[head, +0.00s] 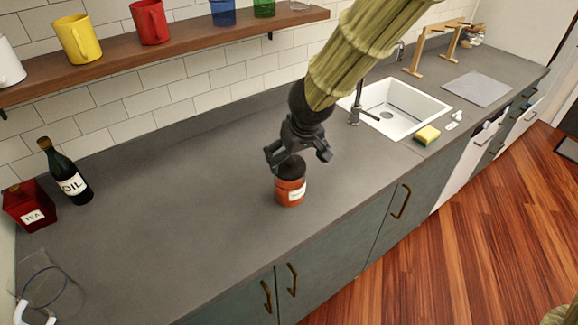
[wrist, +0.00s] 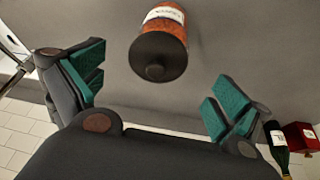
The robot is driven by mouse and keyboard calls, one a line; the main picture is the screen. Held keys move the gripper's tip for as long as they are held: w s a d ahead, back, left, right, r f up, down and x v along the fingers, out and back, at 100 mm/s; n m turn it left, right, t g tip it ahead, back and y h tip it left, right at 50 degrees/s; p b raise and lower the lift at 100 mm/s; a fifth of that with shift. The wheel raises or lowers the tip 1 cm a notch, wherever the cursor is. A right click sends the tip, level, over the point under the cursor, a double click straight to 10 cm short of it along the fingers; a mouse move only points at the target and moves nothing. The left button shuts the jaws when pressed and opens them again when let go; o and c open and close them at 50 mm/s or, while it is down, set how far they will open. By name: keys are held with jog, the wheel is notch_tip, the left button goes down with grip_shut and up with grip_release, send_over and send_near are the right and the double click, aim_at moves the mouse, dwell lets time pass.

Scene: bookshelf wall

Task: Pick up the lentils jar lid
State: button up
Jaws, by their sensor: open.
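The lentils jar (head: 290,191) stands upright on the grey counter, orange-red with a white label. Its dark round lid (head: 291,166) sits on top. In the wrist view the jar (wrist: 168,27) is at the top centre, and its black lid (wrist: 158,57) with a small round knob faces the camera. My gripper (head: 298,153) is just above the lid in the head view and partly overlaps it. In the wrist view my gripper (wrist: 152,93) is open, its green-padded fingers wide apart. Nothing is between the pads, and the lid lies beyond the gap, toward the top.
On the left of the counter (head: 180,220) stand an oil bottle (head: 66,172) and a red tea tin (head: 29,205). A sink (head: 398,108) and a yellow sponge (head: 427,135) are to the right. A wooden shelf (head: 190,43) with mugs runs above. The counter around the jar is clear.

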aim_at(292, 163)
jog(key=shift+p+x, duration=0.35)
jog(key=shift+x, duration=3.1)
jog(key=shift+w, duration=0.1)
jog(key=c, duration=1)
jog(key=shift+r, duration=0.1)
jog(key=shift+c, duration=0.2)
